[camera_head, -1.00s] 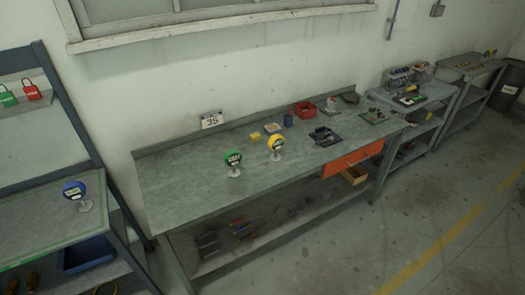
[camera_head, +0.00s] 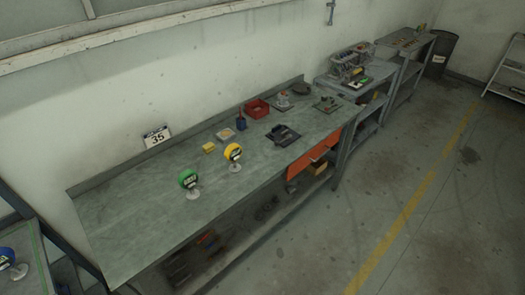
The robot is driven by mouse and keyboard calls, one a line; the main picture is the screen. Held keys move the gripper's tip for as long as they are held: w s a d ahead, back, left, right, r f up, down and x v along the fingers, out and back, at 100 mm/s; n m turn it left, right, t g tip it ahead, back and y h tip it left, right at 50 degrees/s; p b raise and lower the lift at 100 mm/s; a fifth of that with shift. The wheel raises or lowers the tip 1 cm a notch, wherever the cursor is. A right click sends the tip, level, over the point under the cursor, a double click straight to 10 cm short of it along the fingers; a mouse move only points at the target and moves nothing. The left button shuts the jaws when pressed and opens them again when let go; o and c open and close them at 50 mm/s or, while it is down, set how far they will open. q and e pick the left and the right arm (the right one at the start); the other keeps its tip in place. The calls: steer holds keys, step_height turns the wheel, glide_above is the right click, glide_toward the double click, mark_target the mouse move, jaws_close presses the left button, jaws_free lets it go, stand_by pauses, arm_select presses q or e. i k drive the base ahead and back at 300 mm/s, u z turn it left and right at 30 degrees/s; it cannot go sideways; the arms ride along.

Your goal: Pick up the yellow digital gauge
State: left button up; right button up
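The yellow digital gauge (camera_head: 233,152) stands upright on a small pale base on the grey-green workbench (camera_head: 130,222). A green digital gauge (camera_head: 188,179) stands to its left and nearer the bench's left end. A blue digital gauge (camera_head: 7,257) is at the lower left on a separate stand, partly cut off by the picture edge. Neither of my grippers shows in the head view.
A small yellow block (camera_head: 209,147), a red bin (camera_head: 257,108), a blue cup (camera_head: 241,123) and a dark tray (camera_head: 283,135) with parts are on the bench. An orange drawer (camera_head: 311,160) sticks out at the front. The floor (camera_head: 410,235) in front is clear.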

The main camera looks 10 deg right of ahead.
mark_target(233, 150)
steer(key=z, duration=0.15)
steer(key=i, duration=0.7)
steer(key=u, duration=0.7)
steer(key=i, duration=0.45)
steer(key=u, duration=0.55)
